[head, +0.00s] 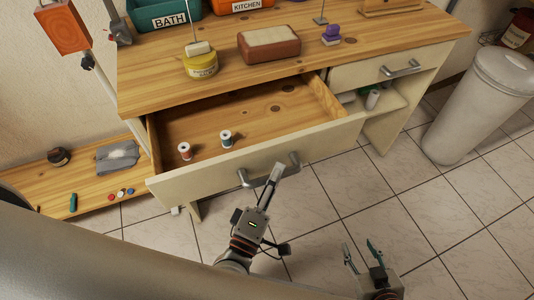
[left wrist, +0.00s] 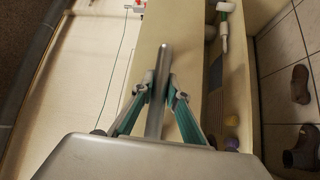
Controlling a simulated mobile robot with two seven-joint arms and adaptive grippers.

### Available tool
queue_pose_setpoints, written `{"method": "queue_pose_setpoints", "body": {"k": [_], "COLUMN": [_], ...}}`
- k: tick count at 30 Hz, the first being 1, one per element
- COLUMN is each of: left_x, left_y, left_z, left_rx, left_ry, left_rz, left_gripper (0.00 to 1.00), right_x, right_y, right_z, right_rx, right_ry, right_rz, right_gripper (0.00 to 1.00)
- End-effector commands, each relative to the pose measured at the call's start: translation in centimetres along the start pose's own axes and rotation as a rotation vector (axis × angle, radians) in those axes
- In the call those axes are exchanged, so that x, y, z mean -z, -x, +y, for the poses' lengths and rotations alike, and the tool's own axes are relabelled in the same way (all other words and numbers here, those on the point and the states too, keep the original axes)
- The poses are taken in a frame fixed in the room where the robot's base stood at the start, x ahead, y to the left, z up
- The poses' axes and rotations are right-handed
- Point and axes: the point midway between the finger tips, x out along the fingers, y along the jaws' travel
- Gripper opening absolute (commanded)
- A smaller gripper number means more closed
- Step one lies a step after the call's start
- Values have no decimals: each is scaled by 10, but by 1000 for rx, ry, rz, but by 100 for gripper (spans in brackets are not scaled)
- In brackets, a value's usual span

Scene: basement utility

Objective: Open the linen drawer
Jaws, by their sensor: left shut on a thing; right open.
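A wide wooden drawer (head: 240,160) with a cream front stands pulled well out of the workbench. No label shows on its front. Its grey bar handle (head: 247,178) is on the outer face. My left gripper (head: 273,180) is shut on this handle. In the left wrist view the gripper's fingers (left wrist: 157,92) lie on both sides of the handle bar (left wrist: 163,58). A red-and-white spool (head: 184,151) and a teal-and-white spool (head: 226,139) stand inside the drawer. My right gripper (head: 361,253) is open and empty above the floor, apart from the bench.
A second, closed drawer (head: 375,68) is at the right, above an open shelf with small items. A grey bin (head: 480,105) stands farther right. A low wooden shelf (head: 90,183) is at the left. The tiled floor (head: 400,215) before the bench is clear.

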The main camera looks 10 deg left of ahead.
Motion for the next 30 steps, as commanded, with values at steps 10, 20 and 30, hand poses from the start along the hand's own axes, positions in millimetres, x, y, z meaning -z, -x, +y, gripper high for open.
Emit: {"method": "queue_pose_setpoints", "body": {"k": [10, 20, 30], "left_x": [-23, -25, -24], "left_y": [23, 25, 24], "left_z": [6, 6, 6], "left_rx": [1, 0, 0], "left_ry": [0, 0, 0], "left_rz": [1, 0, 0], "left_gripper": [0, 0, 32], "right_x": [4, 4, 3], "right_y": [1, 1, 1], "right_z": [2, 3, 3], "right_rx": [-3, -4, -4], "right_ry": [-2, -2, -1], "right_rz": [5, 4, 3], "right_gripper": [44, 44, 44]}}
